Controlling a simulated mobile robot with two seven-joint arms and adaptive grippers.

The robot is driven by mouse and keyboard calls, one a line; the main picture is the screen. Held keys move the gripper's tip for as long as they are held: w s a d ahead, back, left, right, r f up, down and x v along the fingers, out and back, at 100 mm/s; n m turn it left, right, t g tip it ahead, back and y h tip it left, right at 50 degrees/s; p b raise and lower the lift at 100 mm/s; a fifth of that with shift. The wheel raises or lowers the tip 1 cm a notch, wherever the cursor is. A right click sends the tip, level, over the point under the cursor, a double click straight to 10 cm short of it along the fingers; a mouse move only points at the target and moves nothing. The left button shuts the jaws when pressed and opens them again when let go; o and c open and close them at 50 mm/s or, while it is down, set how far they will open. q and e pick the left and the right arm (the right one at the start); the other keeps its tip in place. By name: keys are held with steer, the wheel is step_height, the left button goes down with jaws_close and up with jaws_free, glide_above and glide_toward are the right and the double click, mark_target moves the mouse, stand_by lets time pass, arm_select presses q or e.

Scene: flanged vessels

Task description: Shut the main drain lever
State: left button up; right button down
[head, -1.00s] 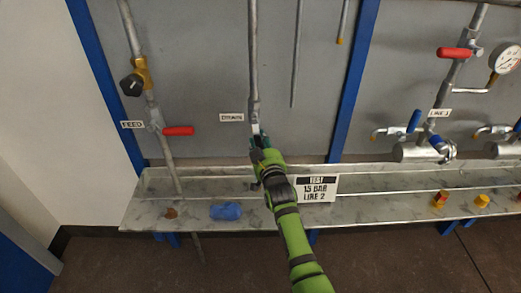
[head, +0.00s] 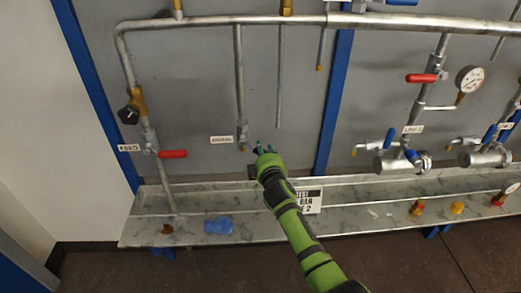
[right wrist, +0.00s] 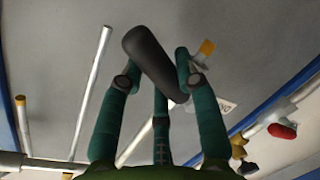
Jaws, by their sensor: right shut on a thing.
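In the head view a grey vertical drain pipe (head: 240,85) comes down the panel, with a small white label (head: 221,139) beside its lower end. My right gripper (head: 265,150), at the end of the green arm, is just right of and below that end. In the right wrist view my gripper's fingers (right wrist: 157,85) are shut on a dark grey, rounded, handle-like thing (right wrist: 145,48), which lies tilted between them. I cannot tell where it joins the pipe, or whether it is the main drain lever. My left gripper is out of view.
A red lever (head: 173,154) and a black knob (head: 128,115) are on the left pipe. A marbled shelf (head: 345,211) runs below, with a blue cloth-like thing (head: 219,226) and a sign (head: 308,201). Blue levers and a gauge (head: 469,79) are on the right.

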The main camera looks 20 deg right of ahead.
steer(key=r+n+p, duration=0.2)
steer(key=shift+d+r+n+h, duration=0.35)
steer(key=shift+d+n+h, duration=0.05)
steer(key=shift+r+n+g+h+p, duration=0.3)
steer(key=shift+r+n+p, duration=0.35)
steer(key=shift+n, duration=0.25)
steer(key=shift+d, duration=0.1)
steer(key=c, duration=0.9)
jaws_free()
steer(key=shift+w, duration=0.1)
steer(key=shift+o, duration=0.2)
steer(key=shift+f, duration=0.25)
steer(key=shift+v, duration=0.75)
steer(key=v, duration=1)
steer(key=shift+s, duration=0.25)
steer(key=shift+r, duration=0.1)
